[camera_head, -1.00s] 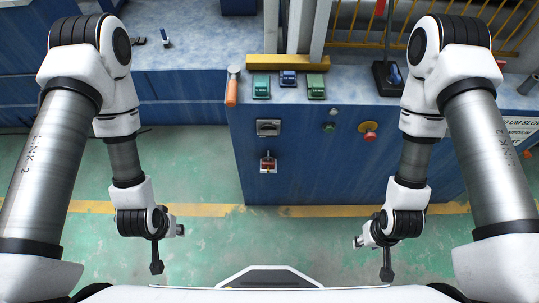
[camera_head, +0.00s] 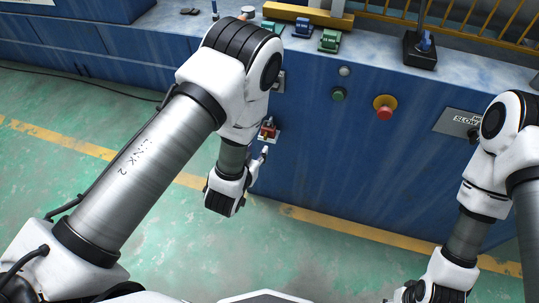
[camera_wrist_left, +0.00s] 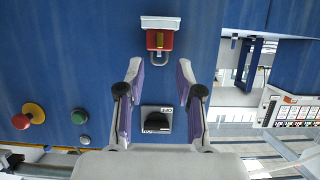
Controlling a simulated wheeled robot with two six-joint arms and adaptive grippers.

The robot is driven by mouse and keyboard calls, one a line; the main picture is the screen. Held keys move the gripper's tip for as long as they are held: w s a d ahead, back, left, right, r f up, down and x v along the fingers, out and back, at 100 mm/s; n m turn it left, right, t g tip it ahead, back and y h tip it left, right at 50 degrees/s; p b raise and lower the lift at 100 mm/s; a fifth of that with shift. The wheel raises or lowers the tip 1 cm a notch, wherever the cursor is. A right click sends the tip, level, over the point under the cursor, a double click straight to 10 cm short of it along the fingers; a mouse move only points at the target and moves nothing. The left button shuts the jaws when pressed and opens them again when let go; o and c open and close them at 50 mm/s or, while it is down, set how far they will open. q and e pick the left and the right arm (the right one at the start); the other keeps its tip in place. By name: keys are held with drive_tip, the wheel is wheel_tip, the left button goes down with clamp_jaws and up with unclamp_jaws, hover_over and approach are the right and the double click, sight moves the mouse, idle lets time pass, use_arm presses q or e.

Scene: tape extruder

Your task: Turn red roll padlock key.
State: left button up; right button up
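The red padlock (camera_head: 267,132) hangs on a small pale mount on the front of the blue machine. In the left wrist view the padlock (camera_wrist_left: 160,41) is beyond the fingertips, near the middle of the gap, with its grey shackle on the near side. I cannot make out a key. My left gripper (camera_head: 264,153) is just below the padlock in the head view. In the left wrist view my left gripper (camera_wrist_left: 158,72) has its two fingers spread, with nothing between them.
A black rotary switch (camera_wrist_left: 157,120) is on the same panel. A red button (camera_head: 384,112) on a yellow base and a green button (camera_head: 338,94) are to the right. Green and blue devices (camera_head: 330,41) and a black lever base (camera_head: 420,50) stand on top. The floor in front is clear.

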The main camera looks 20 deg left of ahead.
sight(265, 137)
use_arm(q)
drive_tip(key=b+x, duration=0.1)
drive_tip(key=x, duration=0.6)
drive_tip(key=shift+w, duration=0.4)
clamp_jaws()
